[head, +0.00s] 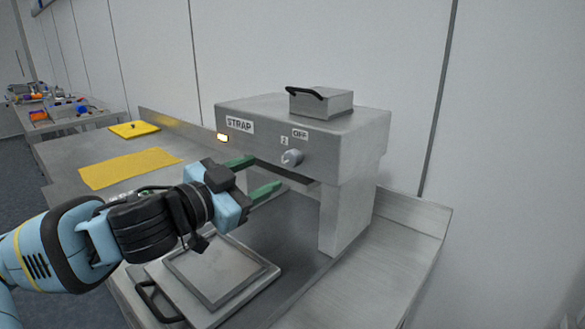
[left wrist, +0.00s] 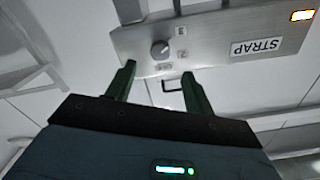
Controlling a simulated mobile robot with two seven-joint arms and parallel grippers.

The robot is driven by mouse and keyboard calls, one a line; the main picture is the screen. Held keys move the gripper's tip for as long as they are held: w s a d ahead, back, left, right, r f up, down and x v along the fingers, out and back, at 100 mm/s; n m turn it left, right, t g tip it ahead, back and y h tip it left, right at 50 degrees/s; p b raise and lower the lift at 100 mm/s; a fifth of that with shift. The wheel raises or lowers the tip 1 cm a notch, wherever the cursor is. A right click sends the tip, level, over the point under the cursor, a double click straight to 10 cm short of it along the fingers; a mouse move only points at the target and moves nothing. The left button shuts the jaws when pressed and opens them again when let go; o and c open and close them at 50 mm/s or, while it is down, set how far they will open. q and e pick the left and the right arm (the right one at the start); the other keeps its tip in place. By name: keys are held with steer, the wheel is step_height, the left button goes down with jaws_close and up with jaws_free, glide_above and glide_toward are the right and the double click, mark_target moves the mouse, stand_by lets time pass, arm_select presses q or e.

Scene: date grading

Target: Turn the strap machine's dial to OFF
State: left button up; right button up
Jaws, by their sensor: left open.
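The strap machine (head: 340,140) is a grey metal box on a column, with a STRAP label (head: 239,125) and a lit orange lamp (head: 222,137) on its front. The dial also shows in the left wrist view (left wrist: 160,50), beyond and between the fingertips. Which mark its pointer faces is too small to tell. My left gripper (head: 262,177) is open with green fingers, in front of the machine and apart from the dial. My right gripper is not seen.
A metal plate with a black handle (head: 222,272) lies on the bench below my left arm. A small box with a black handle (head: 321,103) sits on top of the machine.

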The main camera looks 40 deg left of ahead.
mark_target(290, 160)
arm_select(q)
steer(key=w, duration=0.3)
steer(key=shift+w+r+p, duration=0.2)
steer(key=shift+r+p, duration=0.05)
steer(key=shift+p, duration=0.05)
steer(key=shift+w+d+p, duration=0.15)
steer(key=shift+w+p, duration=0.15)
steer(key=shift+w, duration=1.45)
steer(key=shift+w+d+f, duration=0.15)
steer(key=shift+w, duration=0.2)
